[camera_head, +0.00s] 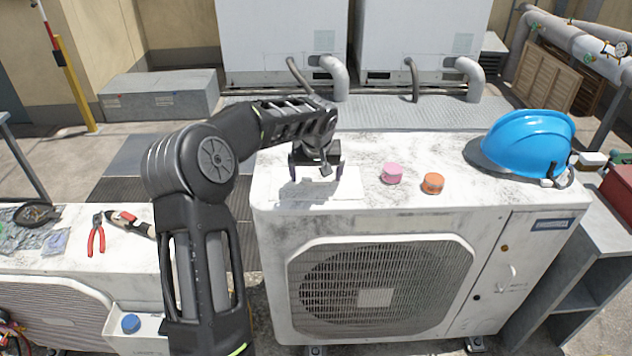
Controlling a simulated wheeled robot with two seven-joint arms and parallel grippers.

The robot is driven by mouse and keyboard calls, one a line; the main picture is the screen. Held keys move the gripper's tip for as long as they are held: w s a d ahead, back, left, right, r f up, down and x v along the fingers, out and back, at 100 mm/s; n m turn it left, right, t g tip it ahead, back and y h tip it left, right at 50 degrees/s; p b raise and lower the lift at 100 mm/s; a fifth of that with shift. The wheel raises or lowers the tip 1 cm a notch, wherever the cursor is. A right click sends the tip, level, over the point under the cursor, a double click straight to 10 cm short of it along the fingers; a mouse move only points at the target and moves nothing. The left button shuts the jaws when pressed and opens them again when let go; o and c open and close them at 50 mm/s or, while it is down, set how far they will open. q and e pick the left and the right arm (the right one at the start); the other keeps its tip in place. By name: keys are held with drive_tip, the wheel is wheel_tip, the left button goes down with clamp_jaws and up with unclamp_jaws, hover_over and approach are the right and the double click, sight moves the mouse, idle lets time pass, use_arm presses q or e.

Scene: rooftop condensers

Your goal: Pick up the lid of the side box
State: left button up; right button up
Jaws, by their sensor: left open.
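A small white box (140,342) sits at the side of the left condenser unit, low in the picture. My left gripper (315,173) is open and points down over the top of the middle condenser, well right of and beyond the box. It is above a plain white flat rectangle (338,187) and holds nothing visible. My right gripper is not in view.
The middle condenser (420,225) carries a pink cap (391,174), an orange cap (433,183) and a blue hard hat (527,143). Red pliers (96,238) and a red-black tool (130,222) lie on the left condenser (75,262). Large units with pipes stand behind.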

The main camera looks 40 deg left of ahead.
sight(316, 177)
use_arm(q)
drive_tip(key=c, duration=1.8)
drive_tip(key=shift+o, duration=0.2)
drive_tip(key=shift+r, duration=0.1)
wheel_tip(316, 177, up, 10)
drive_tip(key=b, duration=0.2)
